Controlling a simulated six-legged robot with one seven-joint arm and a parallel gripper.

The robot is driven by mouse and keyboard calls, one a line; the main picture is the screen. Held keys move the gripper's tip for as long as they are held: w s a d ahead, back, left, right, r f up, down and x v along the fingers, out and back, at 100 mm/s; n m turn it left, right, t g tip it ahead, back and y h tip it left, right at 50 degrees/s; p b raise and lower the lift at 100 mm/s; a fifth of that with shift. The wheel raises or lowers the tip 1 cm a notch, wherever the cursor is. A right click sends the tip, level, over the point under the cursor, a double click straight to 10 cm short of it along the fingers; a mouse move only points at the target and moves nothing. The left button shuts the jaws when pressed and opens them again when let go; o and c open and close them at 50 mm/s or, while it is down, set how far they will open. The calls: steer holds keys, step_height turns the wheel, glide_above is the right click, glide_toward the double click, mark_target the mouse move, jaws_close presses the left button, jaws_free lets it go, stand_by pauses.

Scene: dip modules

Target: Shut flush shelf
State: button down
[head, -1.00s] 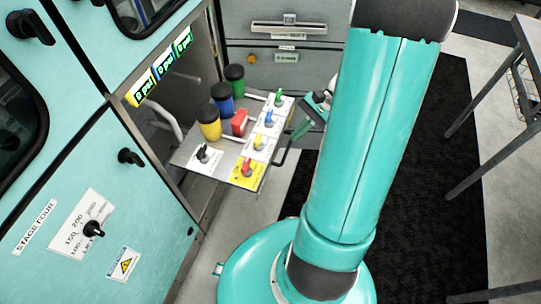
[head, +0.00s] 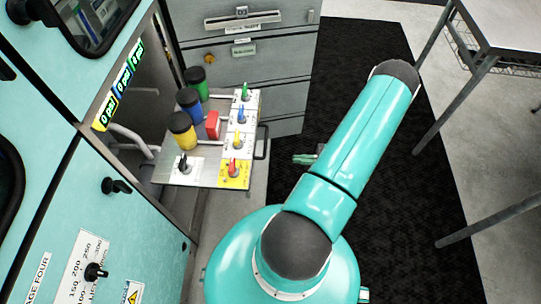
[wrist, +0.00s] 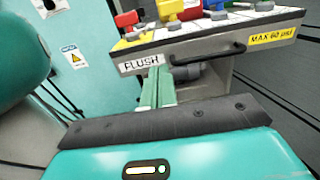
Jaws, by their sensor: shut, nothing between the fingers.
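The flush shelf (head: 205,175) is pulled out of the teal cabinet at left in the head view. It carries yellow, blue and green canisters with black lids, a red block and a row of coloured valve handles. Its front face (wrist: 215,62) shows in the wrist view, with a FLUSH label (wrist: 141,62) and a black bar handle (wrist: 208,52). My gripper (head: 305,159) is right of the shelf front, apart from it in the head view. Its green fingers (wrist: 158,88) are shut and empty, pointing at the front face below the label. Contact cannot be told.
The cabinet's lower door (head: 125,215) stands left of the shelf. Grey drawers (head: 250,70) are behind it. A table (head: 510,30) with metal legs stands at the far right. The dark floor mat (head: 370,70) between is clear.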

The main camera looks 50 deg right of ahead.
mark_target(263, 157)
steer(key=x, duration=1.3)
steer(key=shift+w+a, duration=0.1)
steer(key=shift+a, duration=0.05)
steer(key=shift+w, duration=0.1)
